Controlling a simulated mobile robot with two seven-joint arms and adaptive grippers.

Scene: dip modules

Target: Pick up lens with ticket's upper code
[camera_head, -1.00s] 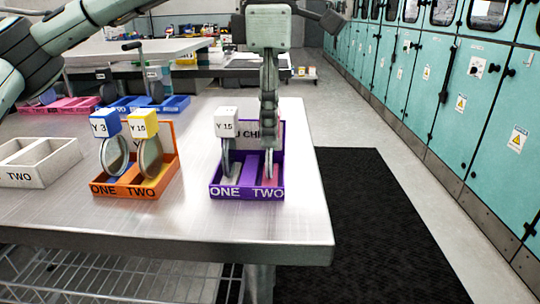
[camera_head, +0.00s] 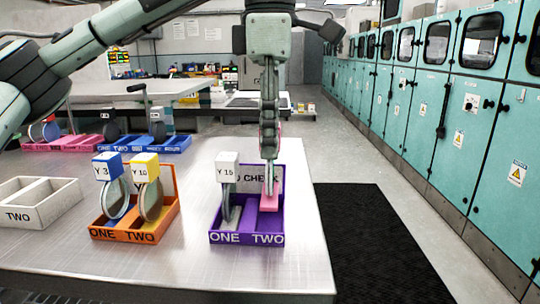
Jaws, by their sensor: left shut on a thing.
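My left gripper (camera_head: 269,160) points straight down over the TWO side of the purple tray (camera_head: 247,239). It is shut on a pink piece (camera_head: 270,201), probably the ticket, whose lower end shows under the fingers; no code on it is readable. More pink shows behind the fingers, mostly hidden. A lens with a white block marked Y 15 (camera_head: 227,170) stands in the ONE side. In the orange tray (camera_head: 135,237) stand a lens with a blue block marked Y 3 (camera_head: 107,168) and one with a yellow block, apparently Y 10 (camera_head: 145,168). My right gripper is out of view.
An empty white tray (camera_head: 50,212) marked TWO lies at the left. Pink (camera_head: 65,144) and blue (camera_head: 150,146) trays with lenses stand farther back. The metal table (camera_head: 180,262) is clear in front; its right edge lies just beyond the purple tray.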

